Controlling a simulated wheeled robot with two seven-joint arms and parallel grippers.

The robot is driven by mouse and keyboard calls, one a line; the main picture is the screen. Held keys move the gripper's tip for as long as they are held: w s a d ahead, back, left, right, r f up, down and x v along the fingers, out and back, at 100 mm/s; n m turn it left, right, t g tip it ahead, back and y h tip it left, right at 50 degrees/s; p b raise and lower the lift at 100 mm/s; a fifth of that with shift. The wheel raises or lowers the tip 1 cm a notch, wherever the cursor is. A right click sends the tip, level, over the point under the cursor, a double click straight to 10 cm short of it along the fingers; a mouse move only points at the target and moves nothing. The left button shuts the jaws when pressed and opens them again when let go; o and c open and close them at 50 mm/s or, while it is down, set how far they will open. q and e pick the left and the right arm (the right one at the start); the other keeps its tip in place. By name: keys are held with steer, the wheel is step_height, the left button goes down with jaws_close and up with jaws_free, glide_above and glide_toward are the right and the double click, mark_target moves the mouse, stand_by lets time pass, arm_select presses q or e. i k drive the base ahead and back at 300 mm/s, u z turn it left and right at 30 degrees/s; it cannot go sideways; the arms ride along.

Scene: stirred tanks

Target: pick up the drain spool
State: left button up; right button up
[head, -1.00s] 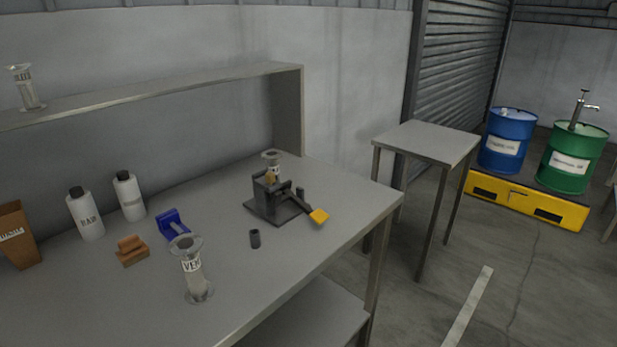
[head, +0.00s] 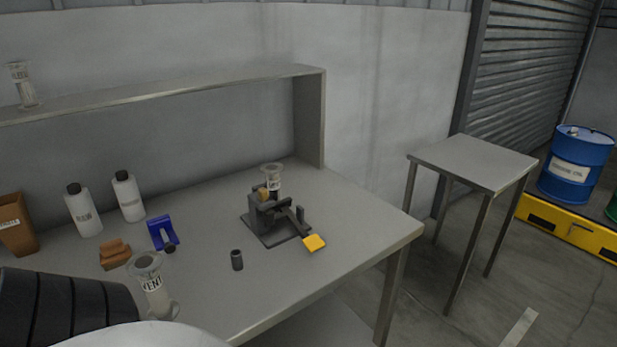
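Three clear flanged spools are in the head view. One spool (head: 273,179) stands at the dark clamp fixture (head: 272,222) on the bench; its dark label is too small to read. The spool labelled VENT (head: 153,287) stands upright at the front of the bench, its base partly hidden by a white part of my body. A third spool (head: 22,86) stands on the upper shelf at the far left; its label is not clearly legible. I cannot tell which is the drain spool. Neither gripper is in view; a dark ribbed part of mine fills the lower left.
The bench (head: 350,232) also holds two white bottles (head: 84,212), a brown container (head: 17,226), a brown block (head: 115,256), a blue tool (head: 163,232) and a small dark cylinder (head: 237,260). The fixture has a yellow-ended lever (head: 314,243). A bare side table (head: 474,162) stands right.

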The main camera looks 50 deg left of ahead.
mark_target(272, 170)
steer(key=u, duration=0.05)
steer(key=i, duration=0.35)
steer(key=u, duration=3.1)
